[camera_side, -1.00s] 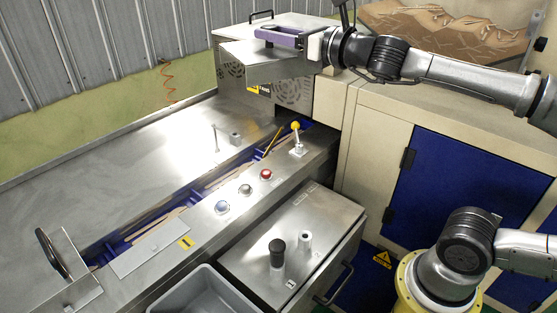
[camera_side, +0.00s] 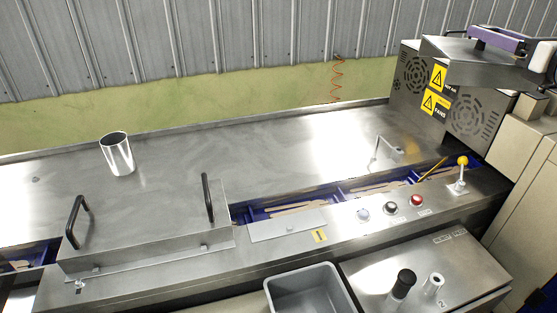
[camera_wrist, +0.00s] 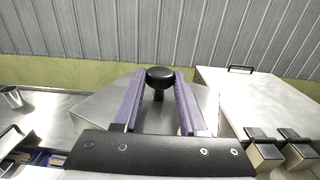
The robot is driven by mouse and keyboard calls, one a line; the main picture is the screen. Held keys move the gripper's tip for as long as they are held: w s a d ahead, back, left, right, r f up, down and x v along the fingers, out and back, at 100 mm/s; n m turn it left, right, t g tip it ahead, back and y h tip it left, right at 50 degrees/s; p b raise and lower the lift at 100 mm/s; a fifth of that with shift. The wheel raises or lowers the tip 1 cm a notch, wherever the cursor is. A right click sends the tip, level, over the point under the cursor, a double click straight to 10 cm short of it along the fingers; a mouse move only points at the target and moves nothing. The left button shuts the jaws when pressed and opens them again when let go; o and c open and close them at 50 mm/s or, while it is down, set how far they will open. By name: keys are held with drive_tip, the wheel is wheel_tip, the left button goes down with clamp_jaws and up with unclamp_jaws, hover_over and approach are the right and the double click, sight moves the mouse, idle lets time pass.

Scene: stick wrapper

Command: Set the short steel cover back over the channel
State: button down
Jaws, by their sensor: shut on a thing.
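My gripper (camera_side: 497,38), with purple fingers, is at the top right of the side view. It is shut on the black handle (camera_wrist: 160,79) of the short steel cover (camera_side: 462,50), which is held up beside the perforated heater box. In the wrist view the handle stands between both fingers (camera_wrist: 157,95), and cover plate (camera_wrist: 103,108) shows on either side. The open channel (camera_side: 335,197) is a blue-lined slot with pale wooden sticks, running along the steel table. Its open stretch lies between a two-handled cover (camera_side: 145,232) and the heater box.
The heater box (camera_side: 415,88) with yellow labels rises at the right end. A yellow-knobbed lever (camera_side: 461,170) and several buttons (camera_side: 390,208) line the channel's front edge. A bent rod (camera_side: 384,147) stands behind it. A steel cup (camera_side: 117,155) stands back left; a grey bin (camera_side: 312,290) sits in front.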

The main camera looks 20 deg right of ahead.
drive_tip(key=shift+r, duration=0.5)
drive_tip(key=shift+a, duration=0.35)
drive_tip(key=s+a+n+g+y, duration=0.15)
drive_tip(key=a+y, duration=0.25)
drive_tip(key=a, duration=0.9)
drive_tip(key=s+a+n+y, duration=0.2)
drive_tip(key=a+n+y, duration=0.1)
drive_tip(key=a, duration=0.9)
wheel_tip(320, 180, down, 17)
drive_tip(key=w+a+f, duration=0.7)
drive_tip(key=w+f, duration=0.4)
drive_tip(key=f, duration=0.2)
drive_tip(key=shift+w+a, duration=0.3)
drive_tip(key=shift+a, duration=0.05)
drive_tip(key=shift+f, duration=0.1)
